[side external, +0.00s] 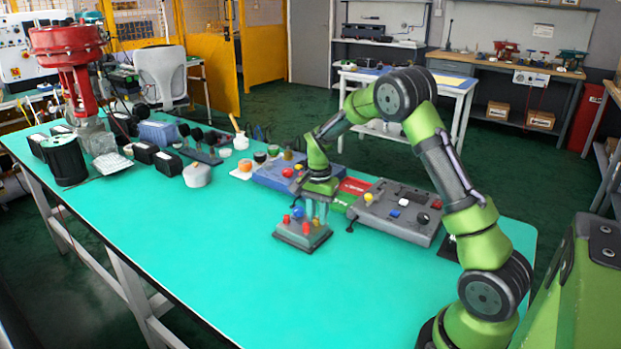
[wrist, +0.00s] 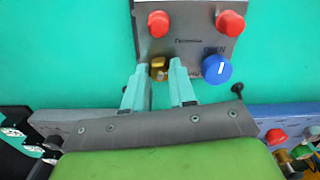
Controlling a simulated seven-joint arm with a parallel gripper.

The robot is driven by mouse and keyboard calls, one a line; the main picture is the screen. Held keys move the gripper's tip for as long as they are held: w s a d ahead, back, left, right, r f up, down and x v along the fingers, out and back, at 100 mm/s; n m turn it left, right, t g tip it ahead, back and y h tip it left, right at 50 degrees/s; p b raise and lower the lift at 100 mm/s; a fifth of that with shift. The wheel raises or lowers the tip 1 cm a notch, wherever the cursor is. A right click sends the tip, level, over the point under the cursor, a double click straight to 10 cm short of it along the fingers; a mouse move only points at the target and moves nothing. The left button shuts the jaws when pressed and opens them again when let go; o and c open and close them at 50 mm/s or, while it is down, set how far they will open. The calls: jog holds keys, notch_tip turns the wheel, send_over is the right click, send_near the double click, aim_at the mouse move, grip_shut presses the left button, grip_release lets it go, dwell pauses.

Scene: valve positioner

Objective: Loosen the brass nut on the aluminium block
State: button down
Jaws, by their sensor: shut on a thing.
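The aluminium block (side external: 303,238) is a small grey box on the teal bench, below my gripper (side external: 316,215). In the wrist view the block (wrist: 187,18) fills the top middle, with two red knobs (wrist: 158,24) (wrist: 230,23) and a blue knob (wrist: 216,69) with a white mark. The brass nut (wrist: 157,73) is at the block's near left corner, between the fingertips of my gripper (wrist: 160,67). The two pale teal fingers are shut on the nut, which they partly hide. In the side view the fingers point down onto the block and the nut is hard to make out.
A grey control box (side external: 397,213) with coloured knobs stands close on the right. A blue box (side external: 270,177) stands behind. A red-topped valve (side external: 70,60), black parts and a white cylinder (side external: 197,175) occupy the far left. The bench front (side external: 210,260) is clear.

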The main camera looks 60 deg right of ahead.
aim_at(318, 218)
jog(key=n, duration=0.3)
jog(key=shift+n, duration=0.3)
jog(key=n, duration=0.4)
jog(key=shift+n, duration=0.3)
jog(key=n, duration=0.4)
jog(key=shift+n, duration=1.8)
jog(key=c, duration=0.9)
grip_release()
notch_tip(318, 218, up, 17)
